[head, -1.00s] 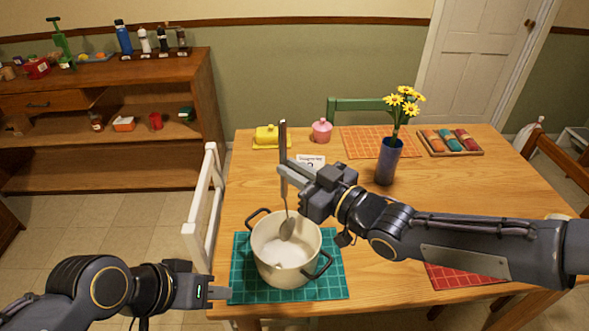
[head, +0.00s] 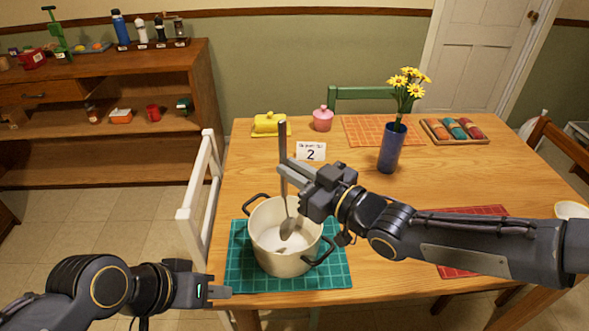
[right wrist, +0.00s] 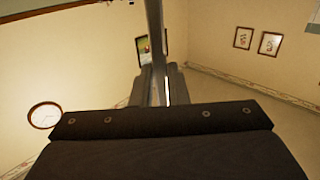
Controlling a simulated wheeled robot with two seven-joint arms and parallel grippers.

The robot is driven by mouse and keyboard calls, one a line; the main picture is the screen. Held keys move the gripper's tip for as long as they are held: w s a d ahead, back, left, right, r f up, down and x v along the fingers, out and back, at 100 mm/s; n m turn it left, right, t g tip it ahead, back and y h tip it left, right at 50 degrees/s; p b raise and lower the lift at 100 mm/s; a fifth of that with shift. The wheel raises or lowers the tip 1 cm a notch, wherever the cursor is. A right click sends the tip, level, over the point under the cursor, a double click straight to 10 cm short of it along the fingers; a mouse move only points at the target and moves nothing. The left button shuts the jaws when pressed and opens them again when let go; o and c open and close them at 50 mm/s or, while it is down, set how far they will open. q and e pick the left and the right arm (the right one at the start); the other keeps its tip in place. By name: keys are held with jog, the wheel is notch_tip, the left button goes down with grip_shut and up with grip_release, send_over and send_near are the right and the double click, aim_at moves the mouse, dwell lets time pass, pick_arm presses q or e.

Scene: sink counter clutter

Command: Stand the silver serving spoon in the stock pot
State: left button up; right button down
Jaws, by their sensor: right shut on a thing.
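The silver serving spoon (head: 283,142) is held nearly upright, handle up, with its bowl end inside the opening of the cream stock pot (head: 278,262). I cannot tell whether the bowl touches the pot's floor. My right gripper (head: 285,169) is shut on the spoon's handle, above and behind the pot's rim. In the right wrist view the handle (right wrist: 154,35) runs up between the fingers (right wrist: 156,84). The pot has two dark handles and stands on a teal grid mat (head: 335,273). My left gripper (head: 221,292) is low at the mat's left front corner, with nothing visible in it; its jaw gap does not show.
A white card marked 2 (head: 311,151) stands behind the pot. A blue vase with yellow flowers (head: 390,150) stands to the right, near my right arm. A yellow butter dish (head: 268,125) and pink jar (head: 322,121) are at the back. A white chair (head: 201,195) borders the left edge.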

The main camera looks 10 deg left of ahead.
jog(key=c, duration=1.3)
grip_release()
jog(key=shift+c, duration=0.2)
jog(key=v, duration=0.7)
jog(key=shift+s+d, duration=0.2)
jog(key=shift+d, duration=0.15)
